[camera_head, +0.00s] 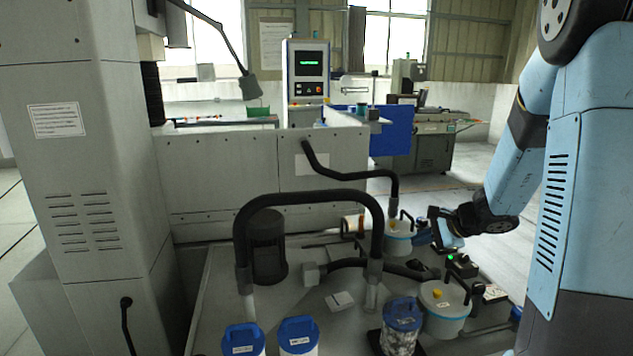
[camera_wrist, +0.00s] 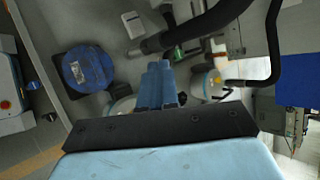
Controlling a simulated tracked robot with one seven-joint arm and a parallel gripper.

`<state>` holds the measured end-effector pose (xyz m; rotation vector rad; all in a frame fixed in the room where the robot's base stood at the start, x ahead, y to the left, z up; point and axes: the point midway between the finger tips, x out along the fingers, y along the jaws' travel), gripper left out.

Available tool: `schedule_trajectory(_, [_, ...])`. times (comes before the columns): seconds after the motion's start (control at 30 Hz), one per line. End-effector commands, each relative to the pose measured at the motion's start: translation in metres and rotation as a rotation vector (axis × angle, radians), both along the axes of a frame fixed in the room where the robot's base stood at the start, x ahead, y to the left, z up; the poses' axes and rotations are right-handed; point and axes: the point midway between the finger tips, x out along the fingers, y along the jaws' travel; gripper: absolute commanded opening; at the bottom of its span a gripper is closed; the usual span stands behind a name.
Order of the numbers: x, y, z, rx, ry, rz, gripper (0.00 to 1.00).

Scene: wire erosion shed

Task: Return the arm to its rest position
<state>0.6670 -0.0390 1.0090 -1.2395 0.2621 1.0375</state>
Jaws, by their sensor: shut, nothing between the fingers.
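My light-blue arm (camera_head: 520,150) comes down from the upper right in the head view, bent, with its wrist low over the right side of the equipment platform. My gripper (camera_head: 440,226) is small and partly dark in that view, in front of the white canister (camera_head: 397,240); whether it touches anything there is hard to tell. In the wrist view my gripper (camera_wrist: 157,66) shows two blue fingers together, shut with nothing between them.
The platform carries a white tub with a yellow knob (camera_head: 443,305), blue-lidded containers (camera_head: 298,335) and a thick black hose (camera_head: 310,200). A grey machine (camera_head: 75,150) stands at left, and a blue panel (camera_head: 388,135) behind. Open floor (camera_head: 455,188) lies beyond the platform at right.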

Motion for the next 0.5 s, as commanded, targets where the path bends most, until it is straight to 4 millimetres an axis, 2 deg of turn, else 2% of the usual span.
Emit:
schedule_trajectory(0.03, [-0.009, 0.011, 0.015, -0.024, -0.021, 0.056, 0.0])
schedule_trajectory(0.2, [-0.045, 0.039, 0.051, -0.126, -0.068, 0.24, 0.0])
schedule_trajectory(0.5, [-0.116, 0.069, 0.097, -0.35, -0.142, 0.536, 0.0])
